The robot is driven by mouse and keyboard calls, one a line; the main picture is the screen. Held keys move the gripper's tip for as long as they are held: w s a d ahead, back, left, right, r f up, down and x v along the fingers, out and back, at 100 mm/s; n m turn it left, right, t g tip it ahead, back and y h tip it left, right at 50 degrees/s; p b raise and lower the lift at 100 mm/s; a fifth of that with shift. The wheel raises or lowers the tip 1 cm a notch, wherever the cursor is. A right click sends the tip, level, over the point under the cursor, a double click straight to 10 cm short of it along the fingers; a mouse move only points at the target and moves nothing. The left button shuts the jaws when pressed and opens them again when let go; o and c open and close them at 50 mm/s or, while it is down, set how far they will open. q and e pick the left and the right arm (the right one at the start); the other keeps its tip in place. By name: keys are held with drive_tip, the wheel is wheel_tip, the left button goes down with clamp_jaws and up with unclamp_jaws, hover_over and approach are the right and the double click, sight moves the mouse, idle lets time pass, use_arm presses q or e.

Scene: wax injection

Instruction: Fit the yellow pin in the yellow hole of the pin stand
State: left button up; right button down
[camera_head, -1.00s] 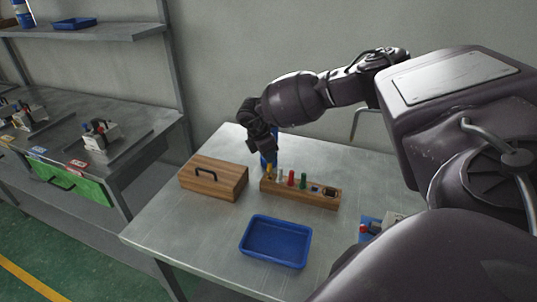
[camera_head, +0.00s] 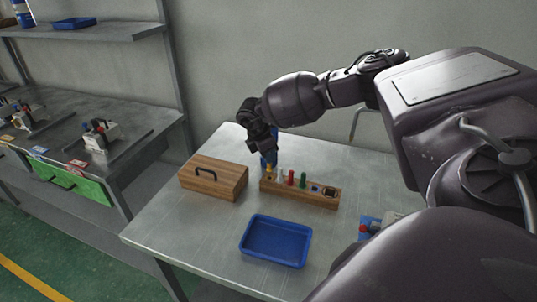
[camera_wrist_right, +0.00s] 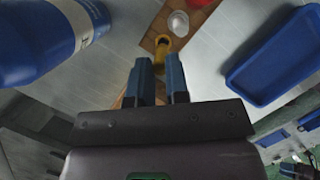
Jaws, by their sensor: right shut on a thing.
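The wooden pin stand (camera_head: 300,196) lies on the grey table, with a white, a red (camera_head: 291,177) and a green pin (camera_head: 303,180) standing in it. The yellow pin (camera_head: 269,169) is upright at the stand's left end. My right gripper (camera_head: 265,160) is over that end, pointing down, with its blue fingers shut on the yellow pin. In the right wrist view the pin (camera_wrist_right: 160,50) shows at the fingertips (camera_wrist_right: 158,62) over the wood. The yellow hole is hidden, and I cannot tell how deep the pin sits. My left gripper is not in view.
A wooden box with a black handle (camera_head: 213,182) stands left of the stand. A blue tray (camera_head: 275,241) lies in front of it. A blue bottle (camera_wrist_right: 35,40) is close to the gripper in the wrist view. Bare table lies between box and tray.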

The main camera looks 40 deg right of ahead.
sight(268, 169)
drive_tip(key=shift+f, duration=0.2)
idle(0.5)
drive_tip(key=shift+f+b, duration=0.45)
drive_tip(key=shift+f, duration=0.4)
drive_tip(key=shift+f+b, duration=0.3)
drive_tip(key=shift+f, duration=0.35)
drive_tip(key=c, duration=1)
unclamp_jaws()
drive_tip(key=shift+c, duration=0.2)
